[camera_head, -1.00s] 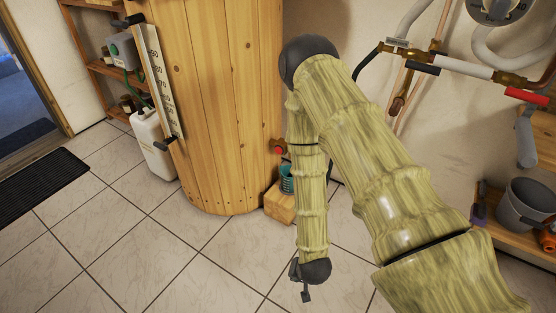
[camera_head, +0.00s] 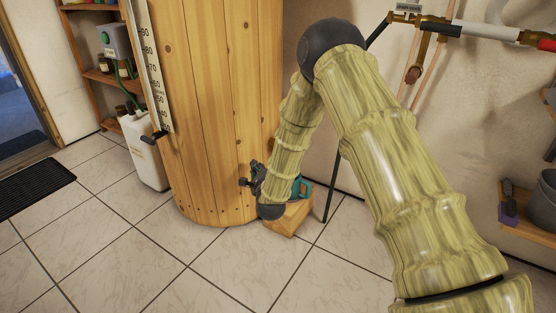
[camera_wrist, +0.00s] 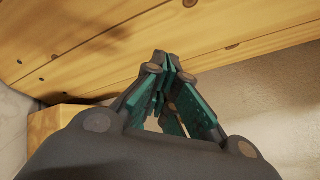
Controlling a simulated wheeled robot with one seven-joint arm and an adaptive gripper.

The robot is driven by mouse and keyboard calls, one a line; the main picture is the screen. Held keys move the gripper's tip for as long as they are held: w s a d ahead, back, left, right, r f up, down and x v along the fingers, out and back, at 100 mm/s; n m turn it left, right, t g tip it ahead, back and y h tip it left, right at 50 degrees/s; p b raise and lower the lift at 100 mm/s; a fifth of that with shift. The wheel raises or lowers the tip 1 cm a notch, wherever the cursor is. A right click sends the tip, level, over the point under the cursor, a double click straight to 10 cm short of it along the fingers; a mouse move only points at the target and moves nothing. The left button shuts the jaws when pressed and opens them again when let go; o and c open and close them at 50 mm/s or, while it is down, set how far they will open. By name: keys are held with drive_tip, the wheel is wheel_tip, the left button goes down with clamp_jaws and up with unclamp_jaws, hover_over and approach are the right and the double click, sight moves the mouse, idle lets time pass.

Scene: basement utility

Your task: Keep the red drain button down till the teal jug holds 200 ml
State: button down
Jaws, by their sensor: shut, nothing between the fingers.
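The teal jug (camera_head: 304,188) stands on a small wooden block (camera_head: 290,221) at the foot of a wooden tank (camera_head: 222,100). My forearm covers most of the jug, so its level cannot be read. The red drain button does not show in either current view; the arm or gripper covers that part of the tank. My gripper (camera_head: 246,181) is shut and empty, close to the tank's lower front, above and left of the block. In the wrist view its fingertips (camera_wrist: 166,62) meet in front of the tank planks (camera_wrist: 80,45); contact cannot be told.
A level scale (camera_head: 154,75) is fixed to the tank's left side. A white canister (camera_head: 144,150) stands left of it. A dark hose (camera_head: 334,185) runs to the floor right of the block. Grey bucket (camera_head: 543,200) on a low shelf at right. Front floor is clear.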

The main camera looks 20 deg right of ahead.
drive_tip(key=shift+w+r, duration=0.35)
drive_tip(key=shift+d, duration=0.1)
drive_tip(key=w+d+b, duration=0.1)
drive_tip(key=w+d, duration=0.4)
drive_tip(key=d, duration=0.1)
drive_tip(key=shift+w+d, duration=0.2)
drive_tip(key=shift+d, duration=0.2)
drive_tip(key=shift+w+d, duration=0.1)
drive_tip(key=shift+d, duration=0.05)
idle(1.5)
drive_tip(key=shift+w+d+m, duration=0.15)
drive_tip(key=shift+d+m, duration=0.05)
drive_tip(key=shift+m, duration=0.1)
drive_tip(key=shift+w+d, duration=0.3)
drive_tip(key=shift+d, duration=0.05)
idle(4.2)
